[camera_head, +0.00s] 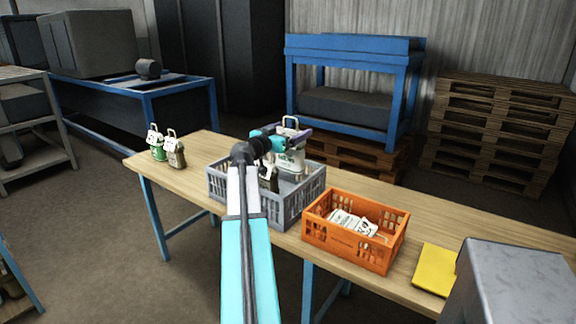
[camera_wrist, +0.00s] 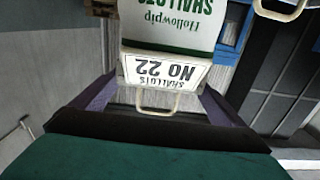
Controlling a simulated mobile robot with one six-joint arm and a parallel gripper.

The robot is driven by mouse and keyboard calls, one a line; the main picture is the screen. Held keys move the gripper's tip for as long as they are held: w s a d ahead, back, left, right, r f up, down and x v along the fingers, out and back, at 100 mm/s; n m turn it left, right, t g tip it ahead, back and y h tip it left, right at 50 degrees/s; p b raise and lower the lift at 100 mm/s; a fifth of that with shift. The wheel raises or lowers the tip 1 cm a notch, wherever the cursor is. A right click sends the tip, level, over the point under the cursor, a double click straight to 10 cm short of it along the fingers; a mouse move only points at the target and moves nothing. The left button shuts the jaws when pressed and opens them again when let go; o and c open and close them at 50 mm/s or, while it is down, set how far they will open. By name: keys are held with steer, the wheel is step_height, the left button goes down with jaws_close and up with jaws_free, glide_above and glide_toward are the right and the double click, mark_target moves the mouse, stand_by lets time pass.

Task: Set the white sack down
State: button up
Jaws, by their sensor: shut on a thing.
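The white sack (camera_head: 292,161) with green print is in my gripper (camera_head: 284,138), over or partly inside the grey crate (camera_head: 293,206) on the table. I cannot tell whether its base touches anything. In the wrist view the white sack (camera_wrist: 170,28) reads "Hollowpip SHALLOTS" upside down, with a tag "SHALLOTS NO 22" and a cream loop nearer me. My gripper (camera_wrist: 158,92) shows there as purple fingers on either side of the tag, shut on the sack's top. My arm hides part of the crate in the head view.
A dark sack (camera_head: 269,180) is in the grey crate. An orange crate (camera_head: 348,250) holds white packets. A yellow item (camera_head: 435,269) lies at right. Bare table (camera_head: 215,145) shows behind the grey crate.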

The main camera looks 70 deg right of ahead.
mark_target(286, 167)
step_height(286, 167, down, 9)
steer(key=shift+r+p, duration=0.1)
steer(key=shift+p, duration=0.35)
stand_by(0.3)
steer(key=shift+f, duration=1.95)
steer(key=shift+f+b, duration=0.65)
steer(key=shift+b, duration=0.45)
steer(key=o, duration=1.7)
steer(key=shift+r+p, duration=0.25)
steer(key=shift+p, duration=0.2)
